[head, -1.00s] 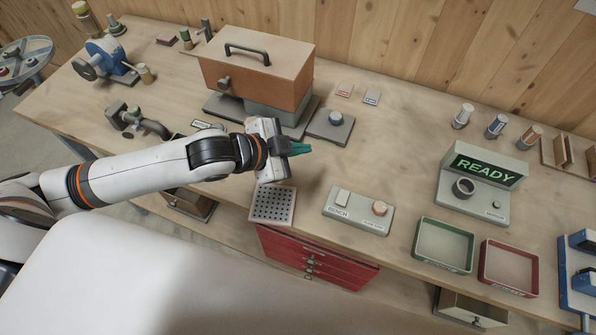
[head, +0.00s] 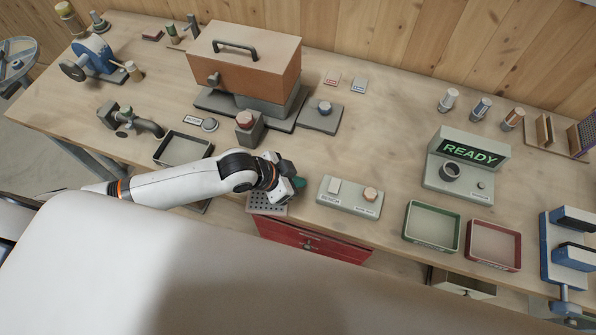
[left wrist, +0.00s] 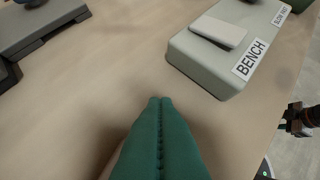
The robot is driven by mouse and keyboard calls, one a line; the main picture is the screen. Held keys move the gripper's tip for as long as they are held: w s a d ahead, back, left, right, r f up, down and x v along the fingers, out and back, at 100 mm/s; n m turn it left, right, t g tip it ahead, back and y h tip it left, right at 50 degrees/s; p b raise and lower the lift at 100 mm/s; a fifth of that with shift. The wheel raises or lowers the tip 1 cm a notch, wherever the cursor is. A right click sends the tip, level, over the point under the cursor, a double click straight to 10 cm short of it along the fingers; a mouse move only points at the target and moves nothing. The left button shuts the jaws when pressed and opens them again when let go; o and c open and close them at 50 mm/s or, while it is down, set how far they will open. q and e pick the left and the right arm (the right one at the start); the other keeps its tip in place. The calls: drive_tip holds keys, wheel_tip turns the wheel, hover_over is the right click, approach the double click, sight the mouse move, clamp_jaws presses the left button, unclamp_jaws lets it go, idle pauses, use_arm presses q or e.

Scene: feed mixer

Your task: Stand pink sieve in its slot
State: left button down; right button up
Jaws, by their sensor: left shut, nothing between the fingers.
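A flat, pale pinkish-grey plate with rows of dark holes (head: 268,208) lies at the front table edge, partly hidden by my left wrist; it is the likeliest pink sieve. A wooden rack (head: 545,133) stands at the far right with upright slats, and a purple perforated panel (head: 585,136) stands at its right end, cut by the frame. My left gripper (head: 300,185), with green fingers, is shut and empty just right of the plate. In the left wrist view its fingers (left wrist: 160,105) are pressed together above bare table. My right gripper is not seen.
A BENCH button box (head: 349,196) is close right of my left gripper. Green (head: 432,227) and red (head: 494,246) trays, and the READY console (head: 466,168), stand farther right. A brown-topped machine (head: 245,60) stands behind. Bare table lies between.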

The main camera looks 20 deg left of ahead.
use_arm(q)
drive_tip(key=shift+s+a+r, duration=0.1)
drive_tip(key=shift+s+a, duration=0.55)
drive_tip(key=shift+a, duration=0.05)
drive_tip(key=shift+s, duration=0.1)
drive_tip(key=shift+p, duration=0.3)
drive_tip(key=shift+s+a+r+p, duration=0.1)
drive_tip(key=shift+s+a+p, duration=0.35)
drive_tip(key=shift+a+p, duration=0.25)
drive_tip(key=shift+d, duration=0.1)
